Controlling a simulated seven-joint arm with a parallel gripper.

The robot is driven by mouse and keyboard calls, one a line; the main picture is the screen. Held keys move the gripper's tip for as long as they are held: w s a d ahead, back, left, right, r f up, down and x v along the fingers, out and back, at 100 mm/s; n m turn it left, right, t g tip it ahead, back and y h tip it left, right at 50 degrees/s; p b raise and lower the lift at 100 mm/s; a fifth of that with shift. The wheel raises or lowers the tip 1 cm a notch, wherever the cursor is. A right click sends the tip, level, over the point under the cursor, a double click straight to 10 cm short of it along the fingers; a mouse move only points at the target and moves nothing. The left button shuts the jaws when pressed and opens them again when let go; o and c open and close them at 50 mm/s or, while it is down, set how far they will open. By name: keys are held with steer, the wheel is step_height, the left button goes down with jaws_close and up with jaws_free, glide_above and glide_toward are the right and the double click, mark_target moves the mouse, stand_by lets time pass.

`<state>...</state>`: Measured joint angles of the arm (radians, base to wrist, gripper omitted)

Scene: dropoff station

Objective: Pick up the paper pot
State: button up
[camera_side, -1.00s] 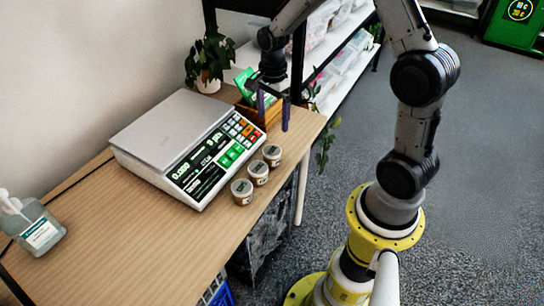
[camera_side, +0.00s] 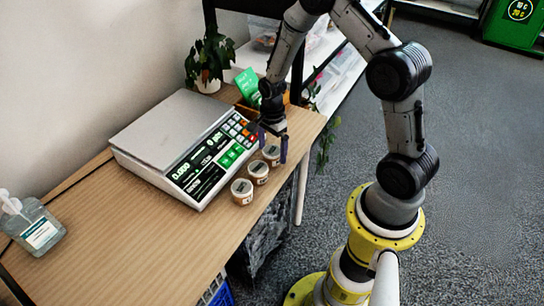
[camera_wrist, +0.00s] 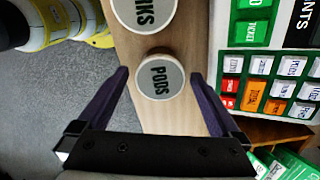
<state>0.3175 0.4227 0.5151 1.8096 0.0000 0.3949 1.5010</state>
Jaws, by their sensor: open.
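Three small paper pots with pale lids stand in a row beside the scale in the side view: a near one (camera_side: 242,191), a middle one (camera_side: 259,173) and a far one (camera_side: 271,154). My gripper (camera_side: 273,149) points down at the far pot, its purple fingers open on either side of it. In the wrist view, a pot lettered "PODS" (camera_wrist: 160,76) lies between the open fingertips (camera_wrist: 159,77). Another pot, its lettering cut to "NKS" (camera_wrist: 144,12), shows at the top edge. I cannot tell the exact height of the fingertips over the table.
A white scale (camera_side: 170,130) with a keypad stands close to the left of the pots. A wooden box with green packets (camera_side: 247,86) and a potted plant (camera_side: 208,58) are behind. The wooden table (camera_side: 130,235) is clear toward the front; a sanitizer bottle (camera_side: 36,228) stands at left.

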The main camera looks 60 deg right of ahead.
steer(key=shift+f, duration=0.55)
steer(key=shift+r, duration=0.1)
steer(key=c, duration=1.5)
steer(key=shift+r, duration=0.7)
steer(key=s+a+r, duration=0.1)
steer(key=s+r, duration=0.3)
steer(key=s+a+r, duration=0.2)
steer(key=s+r, duration=0.1)
steer(key=s, duration=0.2)
steer(key=s+a+r, duration=0.1)
steer(key=s+r, duration=0.3)
steer(key=shift+s+a+r, duration=0.2)
steer(key=shift+r, duration=0.1)
